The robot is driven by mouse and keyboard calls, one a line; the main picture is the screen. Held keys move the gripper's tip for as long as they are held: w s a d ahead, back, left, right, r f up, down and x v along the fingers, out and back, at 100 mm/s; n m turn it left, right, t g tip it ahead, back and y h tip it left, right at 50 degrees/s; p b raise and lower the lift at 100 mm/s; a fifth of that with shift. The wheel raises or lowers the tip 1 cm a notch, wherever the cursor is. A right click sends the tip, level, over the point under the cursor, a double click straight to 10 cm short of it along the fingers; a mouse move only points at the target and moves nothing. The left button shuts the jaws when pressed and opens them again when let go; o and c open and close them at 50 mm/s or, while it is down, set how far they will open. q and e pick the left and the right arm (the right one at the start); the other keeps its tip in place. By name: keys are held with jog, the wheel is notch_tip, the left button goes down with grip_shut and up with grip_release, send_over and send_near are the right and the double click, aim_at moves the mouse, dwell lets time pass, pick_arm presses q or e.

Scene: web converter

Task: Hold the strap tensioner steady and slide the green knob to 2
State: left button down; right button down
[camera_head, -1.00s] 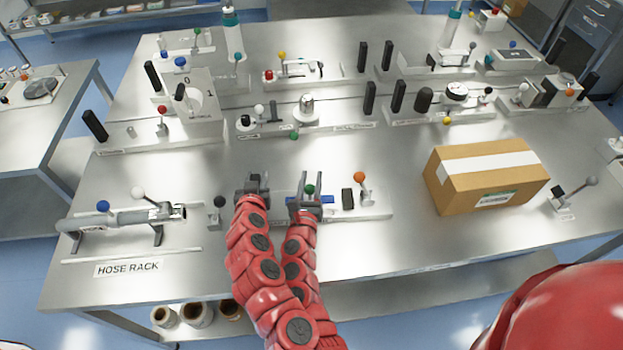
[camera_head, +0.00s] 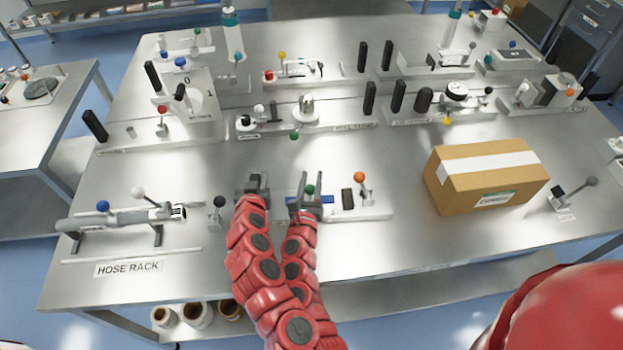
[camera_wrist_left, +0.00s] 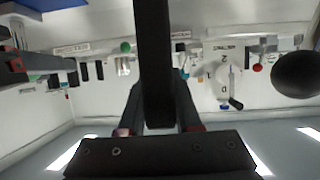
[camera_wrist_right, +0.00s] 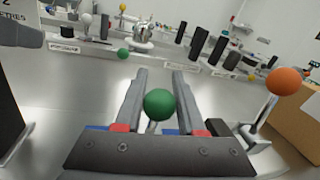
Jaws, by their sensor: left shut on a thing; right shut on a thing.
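The strap tensioner (camera_head: 372,212) is a pale base with a blue bar (camera_head: 327,199), near the front middle of the table in the head view. The green knob (camera_head: 310,190) is a small ball on it; in the right wrist view the knob (camera_wrist_right: 159,104) sits between the fingers. My right gripper (camera_head: 311,203) is shut on it. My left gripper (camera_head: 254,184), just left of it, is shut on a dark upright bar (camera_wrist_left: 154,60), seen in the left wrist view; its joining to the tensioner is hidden.
An orange ball lever (camera_head: 359,178) and a black block (camera_head: 348,199) stand right of the green knob. A cardboard box (camera_head: 487,178) lies farther right. The hose rack (camera_head: 130,218) and a black-knobbed post (camera_head: 218,203) are left. Several fixtures line the back.

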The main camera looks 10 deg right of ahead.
pick_arm(q)
jog(key=shift+s+d+f, duration=0.25)
jog(key=shift+f, duration=0.35)
pick_arm(e)
jog(key=d, duration=0.3)
jog(key=shift+s+d, duration=0.1)
jog(key=shift+d, duration=0.05)
jog(key=c, duration=0.5)
grip_release()
pick_arm(q)
jog(key=shift+r, duration=0.1)
pick_arm(e)
jog(key=v, duration=1.2)
jog(key=shift+s, duration=0.15)
pick_arm(q)
jog(key=shift+w+a+r+p, duration=0.1)
jog(key=shift+w+r+p, duration=0.05)
jog(key=shift+r+p, duration=0.2)
pick_arm(e)
jog(key=shift+r, duration=0.35)
pick_arm(q)
jog(key=shift+w+r, duration=0.1)
